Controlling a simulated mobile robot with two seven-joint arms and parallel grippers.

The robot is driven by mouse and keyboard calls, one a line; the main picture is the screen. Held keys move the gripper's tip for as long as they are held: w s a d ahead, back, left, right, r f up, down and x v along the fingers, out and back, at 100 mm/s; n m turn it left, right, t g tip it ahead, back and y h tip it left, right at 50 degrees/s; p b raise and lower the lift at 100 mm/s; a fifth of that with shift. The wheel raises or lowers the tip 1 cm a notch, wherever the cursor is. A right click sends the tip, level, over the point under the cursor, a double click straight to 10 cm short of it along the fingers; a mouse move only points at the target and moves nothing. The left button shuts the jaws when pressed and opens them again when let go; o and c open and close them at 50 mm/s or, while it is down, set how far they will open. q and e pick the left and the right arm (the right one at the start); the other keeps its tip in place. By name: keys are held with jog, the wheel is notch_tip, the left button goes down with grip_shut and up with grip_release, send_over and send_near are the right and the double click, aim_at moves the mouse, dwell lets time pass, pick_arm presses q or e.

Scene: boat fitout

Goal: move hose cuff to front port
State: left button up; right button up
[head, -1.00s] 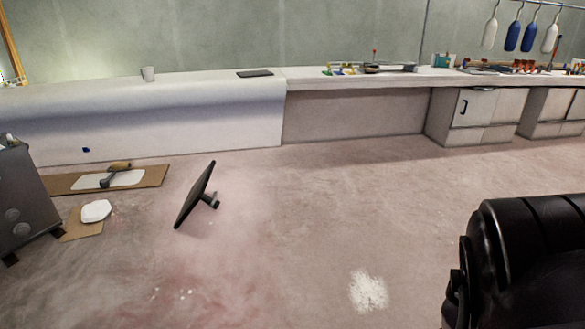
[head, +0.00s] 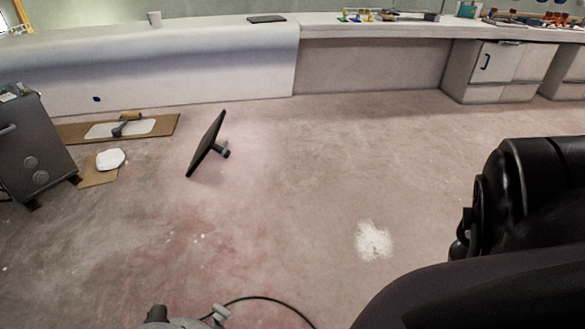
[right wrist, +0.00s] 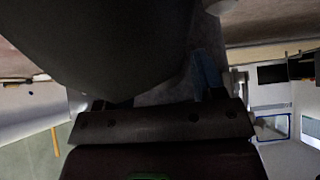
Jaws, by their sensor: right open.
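I cannot make out the hose cuff or the front port in either view. In the right wrist view, my right gripper (right wrist: 163,100) is open, with its two dark fingers set wide apart. I see nothing held between them. A large dark rounded surface (right wrist: 100,45) fills the upper left of that view, close to the gripper; I cannot tell what it belongs to. My left gripper is not in view.
A long white bench (head: 190,65) runs along the back wall. On the floor are a tilted black panel (head: 206,145), cardboard with a trowel (head: 128,124), a white lump (head: 110,158) and a white powder patch (head: 373,240). A grey cabinet (head: 35,145) stands left.

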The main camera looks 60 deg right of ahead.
pick_arm(q)
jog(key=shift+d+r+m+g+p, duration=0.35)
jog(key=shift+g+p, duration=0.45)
jog(key=shift+p, duration=1)
pick_arm(e)
jog(key=v, duration=1)
